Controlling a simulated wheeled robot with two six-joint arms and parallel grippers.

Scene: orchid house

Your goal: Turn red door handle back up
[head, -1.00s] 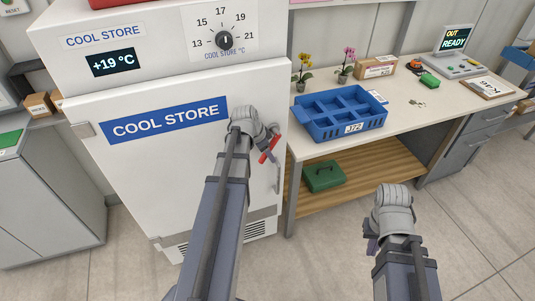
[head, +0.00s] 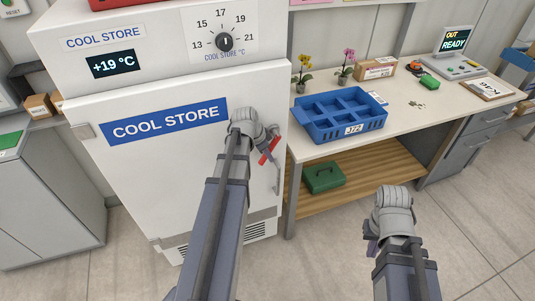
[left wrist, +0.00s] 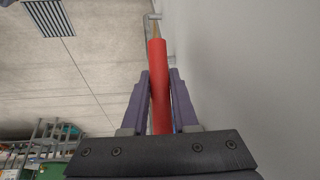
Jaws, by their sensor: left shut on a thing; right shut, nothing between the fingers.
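The red door handle (head: 270,150) is on the right side of the white cool store door (head: 130,170). In the head view it is tilted, its upper end leaning right, and my left gripper (head: 268,144) partly hides it. In the left wrist view the red handle (left wrist: 158,85) runs between both fingers of my left gripper (left wrist: 159,90), which are shut on it. My right gripper (head: 370,240) is shut and empty, low in front of the bench and away from the door; its fingers show only partly.
A bench (head: 420,125) to the right holds a blue crate (head: 340,128), two orchids, a cardboard box (head: 376,68) and a console (head: 455,65). A green box (head: 323,177) sits on its lower shelf. A temperature dial (head: 224,42) is above the door. Floor at the right is clear.

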